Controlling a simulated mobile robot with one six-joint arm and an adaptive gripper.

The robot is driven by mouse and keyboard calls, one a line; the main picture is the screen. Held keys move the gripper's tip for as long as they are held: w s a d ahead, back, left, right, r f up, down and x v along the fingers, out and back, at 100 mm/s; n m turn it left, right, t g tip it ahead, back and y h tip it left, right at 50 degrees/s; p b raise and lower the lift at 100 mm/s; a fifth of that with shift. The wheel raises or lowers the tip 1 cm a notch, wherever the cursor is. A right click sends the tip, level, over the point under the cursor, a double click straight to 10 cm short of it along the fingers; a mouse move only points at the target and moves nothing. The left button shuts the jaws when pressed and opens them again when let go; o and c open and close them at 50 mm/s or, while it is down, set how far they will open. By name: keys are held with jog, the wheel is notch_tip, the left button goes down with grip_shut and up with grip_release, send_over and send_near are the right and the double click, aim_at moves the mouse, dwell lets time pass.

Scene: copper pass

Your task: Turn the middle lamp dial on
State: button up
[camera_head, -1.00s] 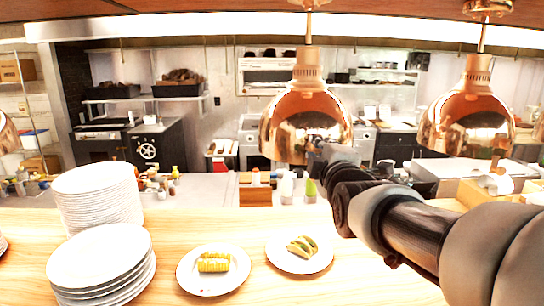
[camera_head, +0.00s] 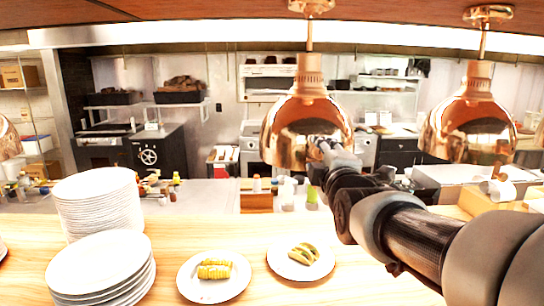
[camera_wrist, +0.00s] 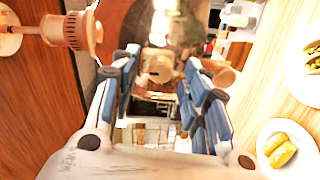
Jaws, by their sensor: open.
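The middle lamp (camera_head: 292,128) is a shiny copper dome hanging over the pass. My gripper (camera_head: 320,144) is at the right part of its shade in the head view, small and partly lost against the copper. In the wrist view the gripper (camera_wrist: 161,60) is open, with blue-padded fingers spread apart. A tan copper knob, seemingly the lamp dial (camera_wrist: 158,68), shows between the fingertips in front of the copper shade (camera_wrist: 128,25). I cannot tell whether a finger touches it. In the head view the dial is hidden behind my gripper and arm.
Another copper lamp (camera_head: 470,125) hangs to the right, and one is cut off at the left edge. Below are a plate of corn (camera_head: 214,286), a plate of tacos (camera_head: 300,272) and plate stacks (camera_head: 98,205) on the wooden counter (camera_head: 180,235).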

jog(key=s, duration=1.2)
jog(key=shift+r, duration=0.15)
jog(key=s+f+m+g, duration=1.2)
jog(key=s+f+m, duration=0.4)
jog(key=s+f, duration=0.7)
notch_tip(320, 180, down, 2)
jog(key=shift+g, duration=0.4)
jog(key=shift+s+d, duration=0.1)
